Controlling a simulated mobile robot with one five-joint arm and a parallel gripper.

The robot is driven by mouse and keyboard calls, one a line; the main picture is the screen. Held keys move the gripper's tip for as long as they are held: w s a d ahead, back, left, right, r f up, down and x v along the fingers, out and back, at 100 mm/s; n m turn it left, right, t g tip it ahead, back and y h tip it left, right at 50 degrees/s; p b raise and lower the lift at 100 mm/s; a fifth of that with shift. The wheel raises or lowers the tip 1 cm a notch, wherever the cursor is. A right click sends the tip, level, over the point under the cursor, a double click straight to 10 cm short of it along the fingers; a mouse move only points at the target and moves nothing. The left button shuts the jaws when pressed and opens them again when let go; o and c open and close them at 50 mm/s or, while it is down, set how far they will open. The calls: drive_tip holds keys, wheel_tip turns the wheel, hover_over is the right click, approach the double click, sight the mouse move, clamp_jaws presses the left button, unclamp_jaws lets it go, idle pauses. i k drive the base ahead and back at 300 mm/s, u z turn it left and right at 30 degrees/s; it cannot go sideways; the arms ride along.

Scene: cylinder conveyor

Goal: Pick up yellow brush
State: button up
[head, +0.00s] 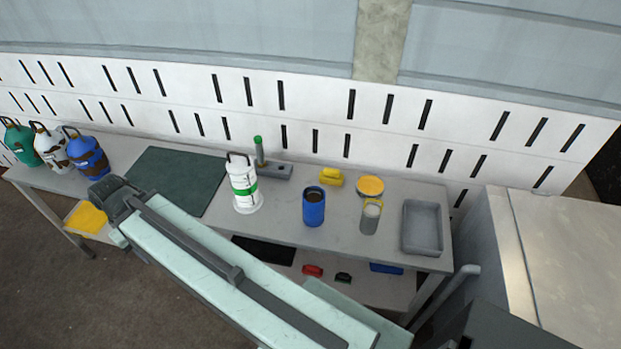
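A small yellow block-shaped object (330,177), which looks like the yellow brush, lies on the grey table (285,222) near its back edge. It is behind the blue open can (314,208) and left of a round yellow lid (370,186). Its underside and any bristles cannot be made out. My pale green arm crosses the foreground, rising from the lower right to a dark joint at the left. My gripper's fingers do not show, and nothing of mine touches the yellow object.
A white bottle (243,185), a grey stand with a green-topped post (259,153), a clear jar (371,216) and a grey tray (422,228) share the tabletop. A dark green mat (172,180) and several gas cylinders (87,154) are left. A slotted white wall (310,115) stands behind.

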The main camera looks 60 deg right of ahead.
sight(331, 177)
drive_tip(key=u, duration=0.85)
drive_tip(key=i, duration=1.75)
drive_tip(key=z, duration=2.95)
